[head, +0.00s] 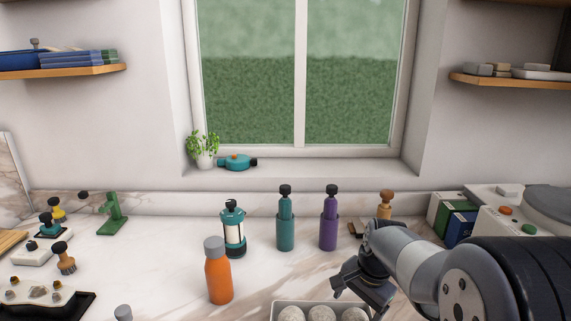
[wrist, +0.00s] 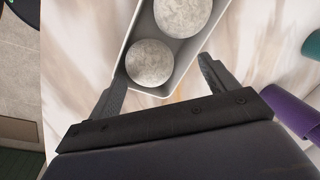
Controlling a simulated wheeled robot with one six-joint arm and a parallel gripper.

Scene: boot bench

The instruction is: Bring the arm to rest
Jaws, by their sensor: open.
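My gripper (wrist: 160,87) shows in the wrist view with its two fingers spread apart and nothing between them that it holds. It hangs over one end of a white tray (wrist: 126,55) that holds round grey-white balls (wrist: 149,62). In the head view my gripper (head: 362,289) is at the lower right, pointing down, just above and to the right of the tray (head: 275,305). My arm reaches in from the right edge. The near part of the tray is cut off by the bottom of the head view.
A brown-topped brush (head: 384,204) and boxes (head: 459,225) are behind my arm. A black tray (head: 75,305) lies front left.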

